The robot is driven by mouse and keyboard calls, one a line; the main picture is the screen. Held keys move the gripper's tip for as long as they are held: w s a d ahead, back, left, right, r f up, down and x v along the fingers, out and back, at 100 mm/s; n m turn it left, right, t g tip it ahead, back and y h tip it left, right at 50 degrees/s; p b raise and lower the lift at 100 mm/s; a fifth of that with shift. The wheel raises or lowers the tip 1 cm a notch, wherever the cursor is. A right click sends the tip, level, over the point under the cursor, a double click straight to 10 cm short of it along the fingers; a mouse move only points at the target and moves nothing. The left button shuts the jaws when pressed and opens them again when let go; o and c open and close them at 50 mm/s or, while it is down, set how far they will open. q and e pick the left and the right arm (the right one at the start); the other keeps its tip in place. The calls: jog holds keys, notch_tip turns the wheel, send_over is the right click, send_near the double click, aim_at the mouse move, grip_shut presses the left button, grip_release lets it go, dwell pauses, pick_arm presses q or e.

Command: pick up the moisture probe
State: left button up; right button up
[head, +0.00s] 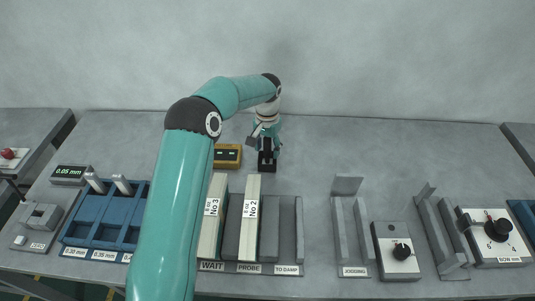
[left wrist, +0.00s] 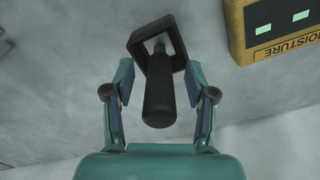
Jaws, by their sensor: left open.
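The moisture probe (left wrist: 160,92) is a black cylinder that stands in a dark square frame holder (left wrist: 111,46) in the left wrist view. In the head view the probe (head: 267,146) shows as a dark shape at the back of the table, partly covered by my gripper. My left gripper (left wrist: 160,108) is open, with one finger on each side of the probe and a gap to it on both sides. In the head view the left gripper (head: 265,139) is over the probe. My right gripper is not in view.
A yellow moisture meter (head: 228,155) stands just left of the probe; it also shows in the left wrist view (left wrist: 284,28). Labelled stacks (head: 248,217) and a blue tray (head: 105,218) are nearer. The table right of the probe is clear.

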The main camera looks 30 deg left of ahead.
pick_arm(q)
jog(key=shift+f, duration=0.2)
grip_shut()
jog(key=shift+r, duration=0.15)
jog(key=shift+r, duration=0.5)
notch_tip(320, 180, up, 10)
jog(key=shift+r+b, duration=0.25)
jog(key=shift+b, duration=0.05)
notch_tip(320, 180, up, 8)
jog(key=p, duration=0.2)
jog(key=shift+r, duration=0.15)
